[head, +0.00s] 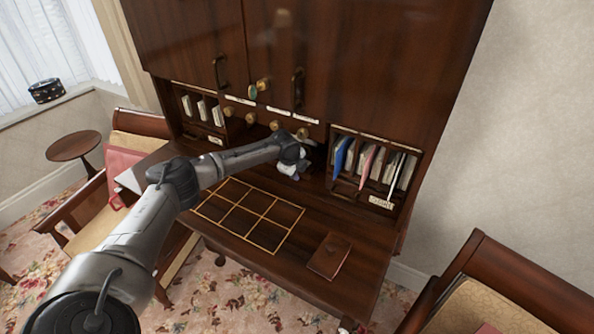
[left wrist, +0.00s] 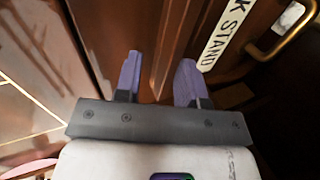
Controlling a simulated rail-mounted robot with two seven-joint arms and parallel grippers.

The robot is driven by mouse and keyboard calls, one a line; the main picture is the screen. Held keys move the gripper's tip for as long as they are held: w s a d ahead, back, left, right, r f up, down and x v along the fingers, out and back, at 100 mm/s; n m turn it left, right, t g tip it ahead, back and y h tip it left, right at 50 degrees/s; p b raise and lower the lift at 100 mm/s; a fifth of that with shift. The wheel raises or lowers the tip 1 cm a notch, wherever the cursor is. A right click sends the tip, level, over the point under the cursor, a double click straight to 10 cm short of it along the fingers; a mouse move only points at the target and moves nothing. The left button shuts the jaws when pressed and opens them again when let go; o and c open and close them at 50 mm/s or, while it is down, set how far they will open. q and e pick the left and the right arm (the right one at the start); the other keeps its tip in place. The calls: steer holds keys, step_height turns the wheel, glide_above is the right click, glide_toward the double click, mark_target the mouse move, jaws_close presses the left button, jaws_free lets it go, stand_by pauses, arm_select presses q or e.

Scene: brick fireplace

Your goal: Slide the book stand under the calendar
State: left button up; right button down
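The gold-lined grid (head: 268,231), apparently the calendar, lies on the desk's fold-down top in the head view. My left gripper (head: 291,168) is beyond the grid, low in front of the middle compartment. The left wrist view shows its two purple fingers (left wrist: 158,82) spread apart, with dark wood beyond the gap. A white label (left wrist: 224,32) whose visible end reads "K STAND" is just right of the fingers, on dark wood. I cannot make out the book stand's full outline, nor whether the fingers touch it. My right gripper is not in view.
A brown book or folder (head: 329,256) lies at the desk top's right. Upright papers and books (head: 368,163) fill the right compartment. A brass handle (left wrist: 281,32) is near the label. Chairs stand left and right; a round table (head: 73,145) stands far left.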

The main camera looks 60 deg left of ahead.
arm_select(q)
steer(key=shift+o, duration=0.7)
steer(key=shift+r, duration=0.1)
steer(key=shift+s+d+r, duration=0.1)
steer(key=shift+r, duration=0.35)
steer(key=v, duration=0.4)
steer(key=shift+s, duration=0.35)
steer(key=s+d, duration=0.1)
steer(key=s, duration=0.2)
steer(key=s+d, duration=0.2)
steer(key=s, duration=0.1)
steer(key=s+d, duration=0.1)
steer(key=s, duration=0.2)
steer(key=shift+s+d, duration=0.15)
steer(key=shift+d, duration=0.1)
steer(key=shift+s+d, duration=0.25)
steer(key=shift+s, duration=0.2)
